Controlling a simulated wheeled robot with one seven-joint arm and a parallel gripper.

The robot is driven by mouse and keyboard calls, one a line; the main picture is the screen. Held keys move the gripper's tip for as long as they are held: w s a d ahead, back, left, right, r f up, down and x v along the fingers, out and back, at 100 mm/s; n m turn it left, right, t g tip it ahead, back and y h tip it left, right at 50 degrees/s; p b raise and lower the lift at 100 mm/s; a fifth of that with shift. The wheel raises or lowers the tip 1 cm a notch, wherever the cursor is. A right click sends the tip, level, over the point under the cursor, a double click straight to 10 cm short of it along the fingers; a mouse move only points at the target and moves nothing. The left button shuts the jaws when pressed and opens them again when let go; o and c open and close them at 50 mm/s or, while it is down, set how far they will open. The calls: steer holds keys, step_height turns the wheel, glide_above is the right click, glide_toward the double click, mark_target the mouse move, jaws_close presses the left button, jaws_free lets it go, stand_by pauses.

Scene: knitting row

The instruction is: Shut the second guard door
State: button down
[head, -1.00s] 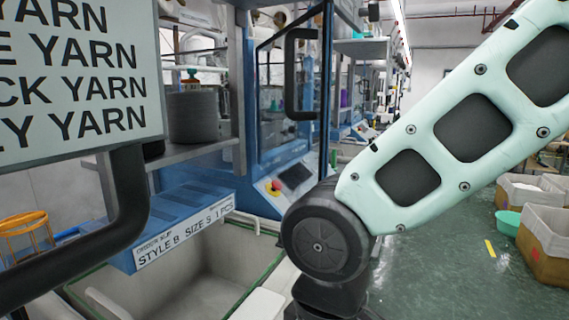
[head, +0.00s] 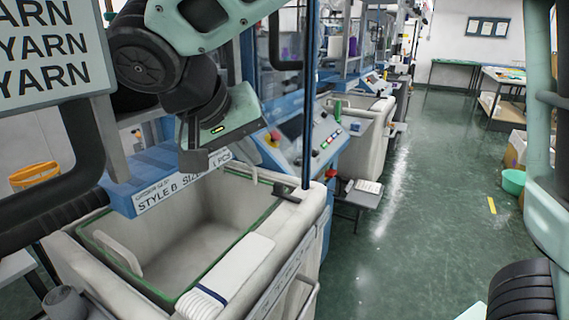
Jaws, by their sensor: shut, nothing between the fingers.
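A guard door (head: 288,95) of clear panel with a thin dark edge stands at the blue knitting machine in the upper middle of the head view. It seems to stand out from the machine, but I cannot tell its angle. Its black handle (head: 274,45) shows in part at the top. I cannot tell which door in the row this is. My gripper (head: 193,160) is left of the door and apart from it, pointing down over the back of a grey bin. It is shut and empty.
The grey bin (head: 85,235) with a green-edged opening stands below my gripper. A blue box labelled STYLE B (head: 130,185) is behind it. A yarn sign (head: 45,60) and a black bar (head: 85,150) are at left.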

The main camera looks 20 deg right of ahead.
steer(key=d+f+p, duration=0.2)
steer(key=d+f, duration=0.2)
steer(key=d, duration=0.2)
steer(key=shift+w+d+f, duration=0.15)
steer(key=shift+w+d, duration=0.25)
steer(key=shift+w, duration=0.05)
steer(key=shift+d, duration=0.15)
